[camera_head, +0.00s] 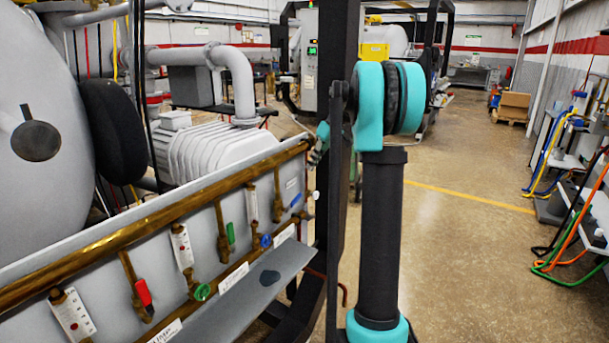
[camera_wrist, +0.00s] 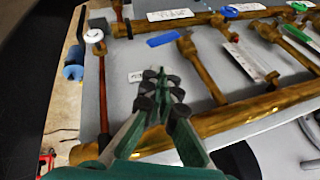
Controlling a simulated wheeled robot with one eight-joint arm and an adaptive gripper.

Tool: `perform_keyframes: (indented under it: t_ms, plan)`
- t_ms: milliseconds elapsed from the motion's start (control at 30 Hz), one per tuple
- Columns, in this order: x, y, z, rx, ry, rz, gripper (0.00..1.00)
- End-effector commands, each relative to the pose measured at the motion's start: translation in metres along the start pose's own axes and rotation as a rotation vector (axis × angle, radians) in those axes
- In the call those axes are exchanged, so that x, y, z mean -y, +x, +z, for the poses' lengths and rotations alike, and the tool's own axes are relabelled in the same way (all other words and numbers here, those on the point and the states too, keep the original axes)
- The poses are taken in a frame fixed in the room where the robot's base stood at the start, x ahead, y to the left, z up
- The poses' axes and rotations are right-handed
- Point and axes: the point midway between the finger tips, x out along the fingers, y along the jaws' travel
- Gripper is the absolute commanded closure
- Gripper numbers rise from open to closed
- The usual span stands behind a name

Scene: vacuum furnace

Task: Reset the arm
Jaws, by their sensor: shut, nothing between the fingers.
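My arm, with teal joints and black links, stands upright in the middle of the head view. My gripper (camera_head: 318,145) shows small and green in the head view, at the right end of the brass pipe manifold (camera_head: 170,212). In the wrist view my gripper (camera_wrist: 160,84) is shut and empty, its fingertips together over the grey panel (camera_wrist: 118,85). The thick brass pipe (camera_wrist: 225,122) passes beneath the fingers; I cannot tell whether they touch it.
The manifold carries red (camera_head: 142,291), green (camera_head: 201,291) and blue (camera_head: 265,241) valve handles. A dark upright post (camera_head: 333,60) is close to my arm. A grey pump (camera_head: 215,152) stands behind. Open floor (camera_head: 470,230) lies to the right, with coloured hoses (camera_head: 570,265) at the far right.

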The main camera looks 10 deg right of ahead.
Motion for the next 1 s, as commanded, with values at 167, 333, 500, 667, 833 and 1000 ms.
perform_keyframes:
  t_ms: [167,333,500,667,833,1000]
  plan:
    - [-0.005,-0.009,0.0,0.0,0.0,0.0,1.0]
    - [-0.005,-0.009,0.0,0.0,-0.001,0.0,1.0]
    - [-0.004,-0.009,0.0,0.001,0.001,0.001,1.0]
    - [0.011,0.004,0.017,0.008,0.031,0.033,1.0]
    - [0.044,0.037,0.066,0.015,0.115,0.126,1.0]
    - [0.078,0.076,0.13,0.002,0.206,0.234,1.0]
